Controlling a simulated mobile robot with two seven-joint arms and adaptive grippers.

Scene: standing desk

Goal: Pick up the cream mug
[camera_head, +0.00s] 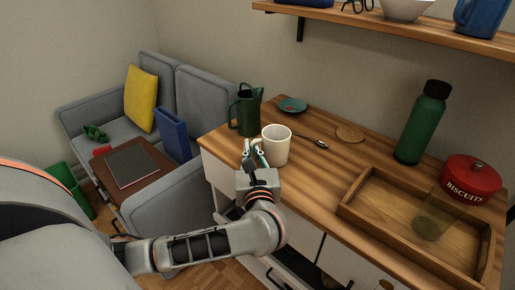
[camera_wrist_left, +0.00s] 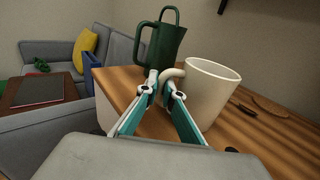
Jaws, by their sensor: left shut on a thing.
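The cream mug (camera_head: 277,146) is upright near the left front edge of the wooden counter, and it also shows large in the left wrist view (camera_wrist_left: 211,95). My left gripper (camera_head: 255,150) is at the mug's left side. In the left wrist view its teal fingers (camera_wrist_left: 162,85) are shut on the mug's handle, which curves toward the left between the fingertips. The mug's base is partly hidden, and I cannot tell whether it touches the counter. My right gripper is not in view.
A dark green pitcher (camera_head: 239,113) stands close behind the mug on the left. A teal dish (camera_head: 293,104), a spoon (camera_head: 312,141) and a cork coaster (camera_head: 350,134) lie behind. A wooden tray (camera_head: 365,218), green bottle (camera_head: 423,122) and red biscuit tin (camera_head: 470,179) are right. A shelf (camera_head: 400,27) hangs above.

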